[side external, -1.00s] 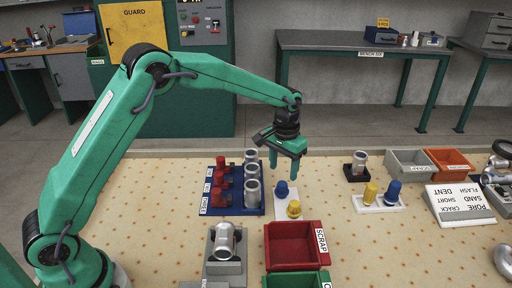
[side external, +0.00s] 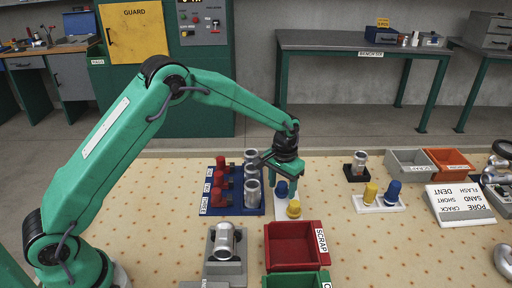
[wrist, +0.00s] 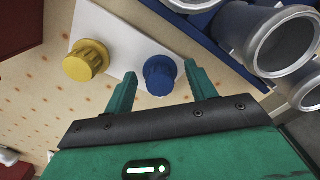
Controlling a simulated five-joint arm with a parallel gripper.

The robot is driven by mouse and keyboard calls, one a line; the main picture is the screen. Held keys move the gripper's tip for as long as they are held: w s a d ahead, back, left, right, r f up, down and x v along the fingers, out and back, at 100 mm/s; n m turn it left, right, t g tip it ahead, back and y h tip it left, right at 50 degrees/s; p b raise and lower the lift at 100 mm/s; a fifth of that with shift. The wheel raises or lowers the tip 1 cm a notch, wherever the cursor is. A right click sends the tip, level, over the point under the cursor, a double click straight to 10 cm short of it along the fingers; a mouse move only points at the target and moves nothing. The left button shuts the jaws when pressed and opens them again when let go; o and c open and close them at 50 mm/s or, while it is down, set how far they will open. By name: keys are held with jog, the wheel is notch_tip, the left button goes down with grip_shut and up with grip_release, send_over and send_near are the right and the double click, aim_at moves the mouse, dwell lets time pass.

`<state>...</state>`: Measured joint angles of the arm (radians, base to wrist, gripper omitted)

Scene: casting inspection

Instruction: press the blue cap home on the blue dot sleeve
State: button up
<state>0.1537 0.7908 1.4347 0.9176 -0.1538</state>
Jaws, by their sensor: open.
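A blue cap (side external: 282,188) stands on a white plate (side external: 283,232) beside a yellow cap (side external: 293,209). My gripper (side external: 285,184) is open and low over the blue cap, fingers pointing down. In the wrist view the blue cap (wrist: 160,72) shows between the two spread fingertips, with gaps on both sides; it is not gripped. Several metal sleeves (side external: 252,192) stand upright on a blue rack (side external: 232,211) left of the plate. Another sleeve (side external: 225,238) lies in a grey fixture, and one (side external: 359,161) stands on a black block. No blue dot is visible on any sleeve.
Red parts (side external: 221,181) stand on the rack's left side. A red scrap bin (side external: 325,257) is in front of the plate. A second white plate (side external: 378,208) to the right holds another blue cap (side external: 393,191) and a yellow cap (side external: 370,193). The mat between the plates is clear.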

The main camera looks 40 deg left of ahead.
jog(key=shift+f, duration=0.3)
jog(key=c, duration=0.9)
